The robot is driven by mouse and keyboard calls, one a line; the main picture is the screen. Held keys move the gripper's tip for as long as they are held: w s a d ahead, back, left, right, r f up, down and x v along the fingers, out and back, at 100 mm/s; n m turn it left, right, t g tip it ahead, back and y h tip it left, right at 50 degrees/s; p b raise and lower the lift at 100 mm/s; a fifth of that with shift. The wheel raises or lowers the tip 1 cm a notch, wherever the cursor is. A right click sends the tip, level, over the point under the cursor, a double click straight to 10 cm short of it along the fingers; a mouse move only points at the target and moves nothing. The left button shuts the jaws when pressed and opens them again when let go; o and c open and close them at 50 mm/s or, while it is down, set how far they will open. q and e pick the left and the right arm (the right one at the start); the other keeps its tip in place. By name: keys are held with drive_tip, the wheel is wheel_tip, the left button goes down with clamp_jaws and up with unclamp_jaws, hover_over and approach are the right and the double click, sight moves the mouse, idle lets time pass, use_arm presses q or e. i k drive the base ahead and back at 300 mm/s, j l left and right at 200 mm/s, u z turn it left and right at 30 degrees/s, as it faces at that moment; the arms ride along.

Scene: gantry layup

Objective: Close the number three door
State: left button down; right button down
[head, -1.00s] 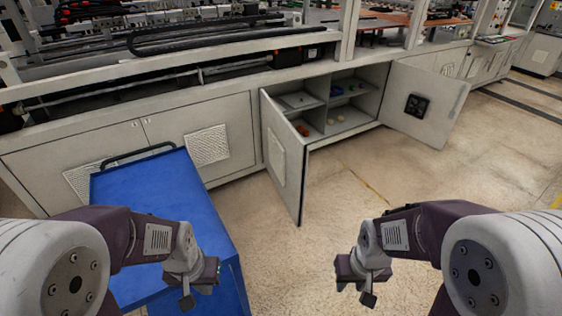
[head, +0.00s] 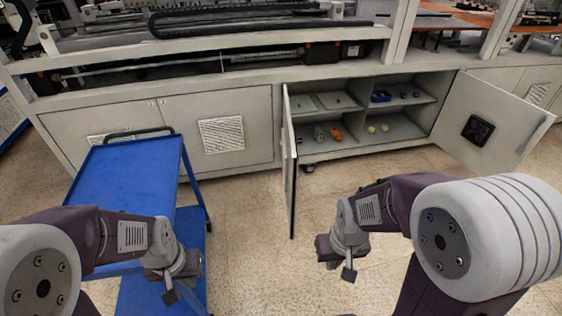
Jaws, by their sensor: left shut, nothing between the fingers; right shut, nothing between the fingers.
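In the head view an open cabinet (head: 362,132) under the gantry has two doors swung outward. The left door (head: 289,165) is seen nearly edge-on and points toward me. The right door (head: 488,122), with a black fan on its inner face, stands open to the right. I see no readable number on either door. My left gripper (head: 177,283) is shut and empty, in front of the blue cart. My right gripper (head: 345,262) is shut and empty above the floor, nearer to me than the left door and a little right of it. Neither gripper touches a door.
A blue cart (head: 125,178) with a black handle stands at the left, before closed cabinet doors (head: 215,130).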

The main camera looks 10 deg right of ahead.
sight(293, 164)
drive_tip(key=i+l+u, duration=0.75)
drive_tip(key=l, duration=0.15)
drive_tip(key=l+u, duration=0.25)
drive_tip(key=i+l+u, duration=0.2)
drive_tip(key=i+l, duration=0.15)
